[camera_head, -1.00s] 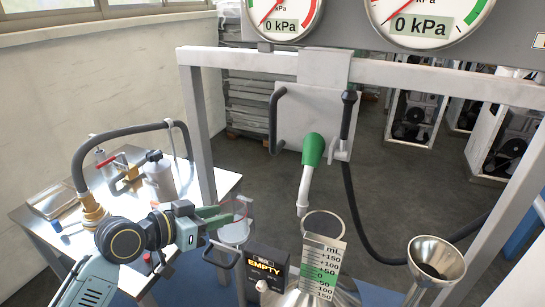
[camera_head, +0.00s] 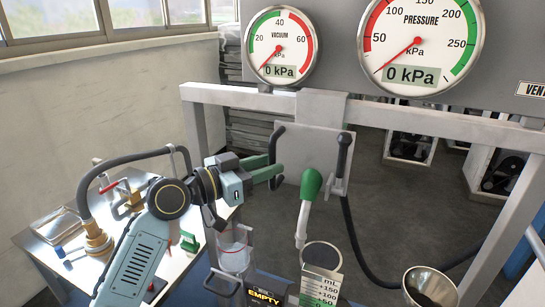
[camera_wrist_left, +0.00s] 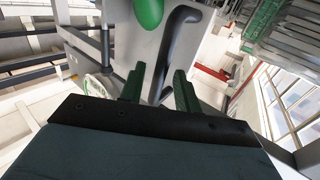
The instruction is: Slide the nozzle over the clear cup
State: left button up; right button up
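The nozzle (camera_head: 308,205), with a green grip and white spout, hangs pointing down from a grey plate (camera_head: 310,155) on the cross rail. The plate carries a black bar handle (camera_head: 274,145) on its left. The clear cup (camera_head: 234,259) stands below and left of the nozzle, not under the spout. My left gripper (camera_head: 280,172) is at the lower part of the left handle, its green fingers apart. In the left wrist view the left gripper (camera_wrist_left: 158,90) is open with the handle (camera_wrist_left: 175,50) just ahead between its fingers; contact cannot be told. My right gripper is not in view.
A graduated container (camera_head: 322,275) stands below the nozzle, with a metal funnel (camera_head: 428,289) to its right. A black EMPTY sign (camera_head: 264,297) is beside the cup. A black hose (camera_head: 352,240) hangs right of the plate. A side table (camera_head: 60,250) with fittings is at left.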

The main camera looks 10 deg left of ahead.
pick_arm(q)
jog(key=shift+x, duration=1.05)
grip_shut()
